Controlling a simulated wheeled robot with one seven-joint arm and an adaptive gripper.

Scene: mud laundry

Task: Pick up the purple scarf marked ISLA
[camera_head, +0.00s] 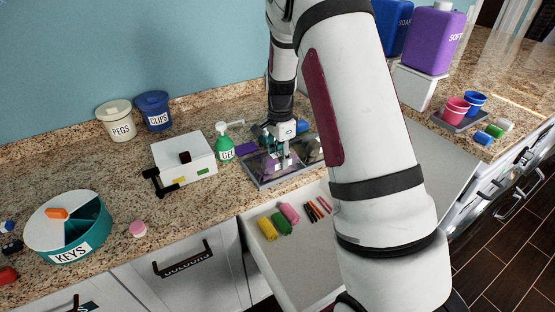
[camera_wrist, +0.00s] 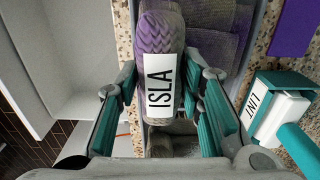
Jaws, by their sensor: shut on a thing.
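The purple scarf (camera_wrist: 160,32) is a rolled, knitted bundle with a white label reading ISLA. In the wrist view it lies between the two teal finger pads of my gripper (camera_wrist: 160,108), which is shut on it. In the head view my gripper (camera_head: 284,160) points down over a grey tray (camera_head: 263,185) on the counter. The scarf shows there only as a small purple patch (camera_head: 262,164), partly hidden by the fingers. I cannot tell whether the scarf still touches the tray.
An open drawer (camera_head: 290,260) with colored rolls lies in front of the tray. A green GEL pump bottle (camera_head: 225,148) and a white box (camera_head: 184,158) stand to the left. A LINT roller (camera_wrist: 276,113) lies close beside my gripper. A KEYS container (camera_head: 68,228) is far left.

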